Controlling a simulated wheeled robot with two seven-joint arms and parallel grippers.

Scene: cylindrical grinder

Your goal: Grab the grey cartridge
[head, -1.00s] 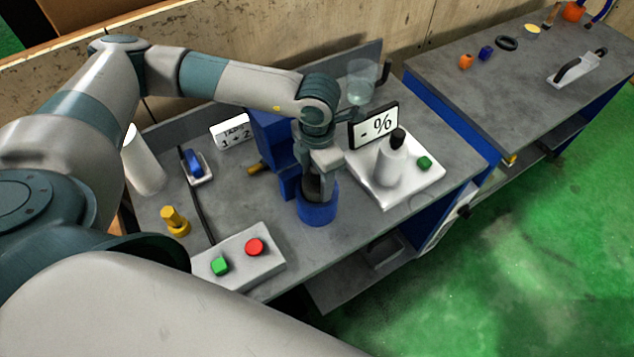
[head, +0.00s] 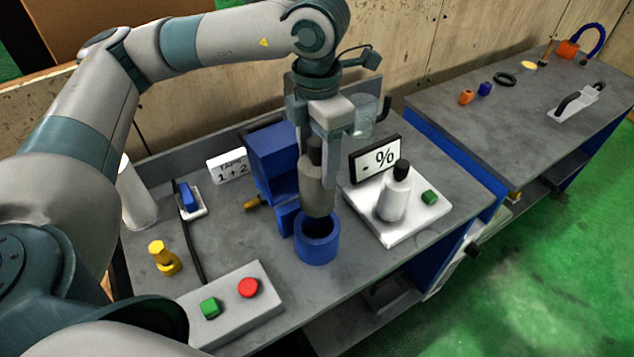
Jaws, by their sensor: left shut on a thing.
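The grey cartridge (head: 318,190) is a dark grey cylinder with a narrower dark top. My left gripper (head: 320,150) is shut on its upper part and holds it upright. The cartridge's lower end is just above or at the mouth of the blue cylindrical holder (head: 317,248), whose dark opening shows. The holder belongs to the blue grinder (head: 275,155) on the grey table. My right gripper is not in view.
Right of the holder, a white scale (head: 430,208) carries a white bottle (head: 394,200). A box with green and red buttons (head: 232,302) is in front left. A yellow part (head: 164,258) stands at left. A second table (head: 540,90) is at the right.

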